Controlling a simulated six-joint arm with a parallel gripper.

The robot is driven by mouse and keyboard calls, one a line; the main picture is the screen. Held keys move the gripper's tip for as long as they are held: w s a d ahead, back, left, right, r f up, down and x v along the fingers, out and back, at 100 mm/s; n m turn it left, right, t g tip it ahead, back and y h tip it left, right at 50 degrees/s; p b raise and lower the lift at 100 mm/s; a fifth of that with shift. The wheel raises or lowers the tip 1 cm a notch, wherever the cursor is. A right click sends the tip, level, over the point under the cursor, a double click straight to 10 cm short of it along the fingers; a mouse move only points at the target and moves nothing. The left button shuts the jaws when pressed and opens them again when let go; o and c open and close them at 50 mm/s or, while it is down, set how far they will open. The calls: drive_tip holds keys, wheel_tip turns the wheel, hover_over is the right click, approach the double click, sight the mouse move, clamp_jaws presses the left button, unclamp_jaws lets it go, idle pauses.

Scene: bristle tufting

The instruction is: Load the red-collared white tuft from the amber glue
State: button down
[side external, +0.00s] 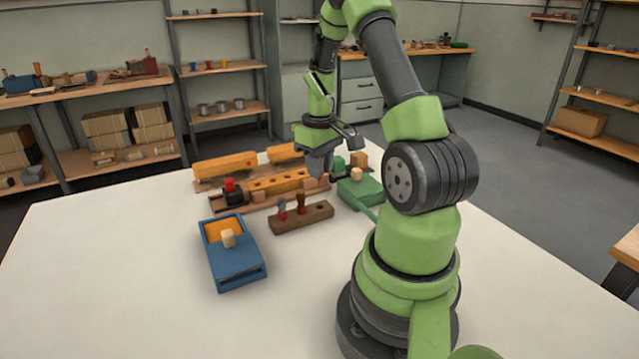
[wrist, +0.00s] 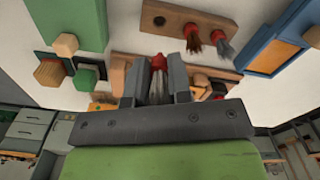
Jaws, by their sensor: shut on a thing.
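My gripper (wrist: 158,78) is shut on the red-collared white tuft (wrist: 158,63). The red collar shows at the fingertips and pale bristles lie between the fingers. In the side external view my gripper (side external: 320,165) is over the far part of the table, near the green box; the tuft cannot be made out there. A blue box (wrist: 259,55) holds amber glue (wrist: 275,51); the box (side external: 238,268) also stands at the table's front left, with the amber glue (side external: 213,227) at its far end.
A dark wooden rack (side external: 310,218) holds a grey and a brown tuft, both red-collared; one hole (wrist: 159,21) is empty. A green box (side external: 365,193) with a wooden knob stands to the right. A holed wooden bar (side external: 270,187) lies behind. The table's front is clear.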

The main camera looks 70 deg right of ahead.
drive_tip(key=w+a+r, duration=0.1)
drive_tip(key=w+a, duration=0.3)
drive_tip(key=w, duration=0.4)
hover_over(223, 228)
drive_tip(key=f, duration=0.1)
drive_tip(key=shift+a+f, duration=0.1)
drive_tip(key=shift+f, duration=2.8)
drive_tip(key=shift+f, duration=0.55)
wheel_tip(223, 228, up, 7)
